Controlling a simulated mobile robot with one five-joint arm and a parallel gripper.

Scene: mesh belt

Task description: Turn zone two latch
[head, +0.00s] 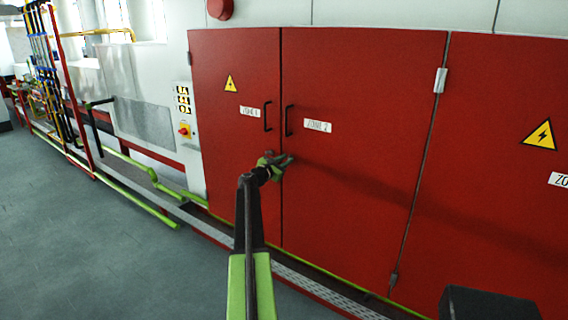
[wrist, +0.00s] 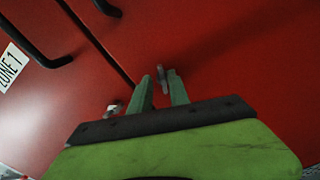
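The red zone two door (head: 350,120) is shut, with a "ZONE 2" label (head: 317,126) and a dark handle (head: 289,121). In the wrist view, a small grey latch (wrist: 162,76) sits on this door just right of the seam. My gripper (head: 287,160) is low in front of the door, below the handle. In the wrist view the two green fingers of my gripper (wrist: 160,82) are apart, with the latch showing at the gap between their tips. I cannot tell whether they touch it. In the head view my gripper hides the latch.
The zone one door (head: 235,150) is shut at left, with its own handle (head: 267,116) and a small pale fitting (wrist: 113,108) left of my fingers. A control panel (head: 184,115) and green pipes (head: 140,170) are farther left. Grey floor (head: 80,240) is clear at left.

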